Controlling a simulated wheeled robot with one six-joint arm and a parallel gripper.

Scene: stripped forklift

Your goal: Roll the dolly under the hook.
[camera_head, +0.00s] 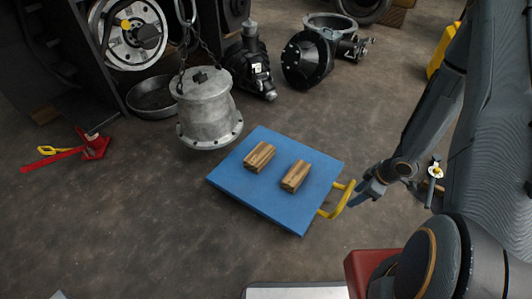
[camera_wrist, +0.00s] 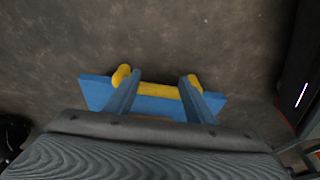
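The dolly (camera_head: 270,205) is a flat blue platform on the floor with two wooden blocks (camera_head: 259,156) (camera_head: 295,176) on top. Its yellow handle (camera_head: 345,200) is at the right end. A grey metal drum-shaped part (camera_head: 208,108) hangs on chains to the left of the dolly's far left corner. The hook (camera_head: 187,12) shows partly at the top edge, above the chains. My gripper (camera_head: 358,194) is beside the handle. In the wrist view the fingers (camera_wrist: 160,78) are apart, with the yellow handle bar (camera_wrist: 160,91) crossing the gap between them. Contact cannot be told.
A red floor jack (camera_head: 93,146) lies at the left. A round pan (camera_head: 152,97) stands behind the hanging part. Dark machine parts (camera_head: 308,60) (camera_head: 252,65) stand at the back. The floor in front and left of the dolly is clear.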

